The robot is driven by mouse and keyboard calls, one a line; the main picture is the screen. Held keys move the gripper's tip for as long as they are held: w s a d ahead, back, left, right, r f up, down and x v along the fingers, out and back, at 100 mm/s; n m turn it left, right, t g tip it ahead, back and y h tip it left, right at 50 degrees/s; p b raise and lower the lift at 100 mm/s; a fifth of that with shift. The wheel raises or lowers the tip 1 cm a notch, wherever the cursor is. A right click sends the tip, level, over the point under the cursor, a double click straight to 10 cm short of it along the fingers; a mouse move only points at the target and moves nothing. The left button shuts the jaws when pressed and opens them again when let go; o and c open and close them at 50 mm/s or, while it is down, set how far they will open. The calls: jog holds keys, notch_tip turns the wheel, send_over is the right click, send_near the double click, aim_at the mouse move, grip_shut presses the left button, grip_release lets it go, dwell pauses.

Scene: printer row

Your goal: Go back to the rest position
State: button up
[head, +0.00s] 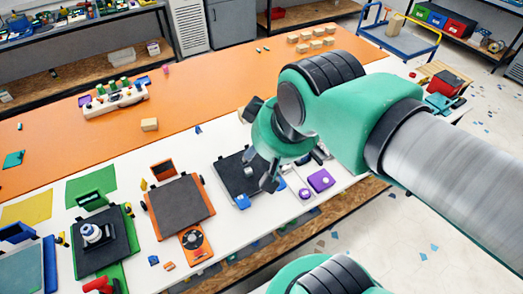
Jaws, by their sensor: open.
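My gripper (268,178) hangs over the white front strip of the long table, at the end of my green and grey arm. It is above a dark printer bed (238,172) with blue corner parts, and its fingers look apart with nothing between them. Part of that bed is hidden behind the gripper. The height of the gripper above the bed is hard to judge.
An orange-framed printer (180,207) and a green one (104,243) holding a white and blue part stand to the left. Purple boxes (320,180) lie right of the gripper. Wooden blocks (312,38) sit at the back. The orange table surface (205,92) is mostly clear.

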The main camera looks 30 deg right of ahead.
jog(key=shift+s, duration=0.15)
notch_tip(320, 180, down, 2)
jog(key=shift+f+b, duration=0.2)
jog(key=shift+b, duration=1)
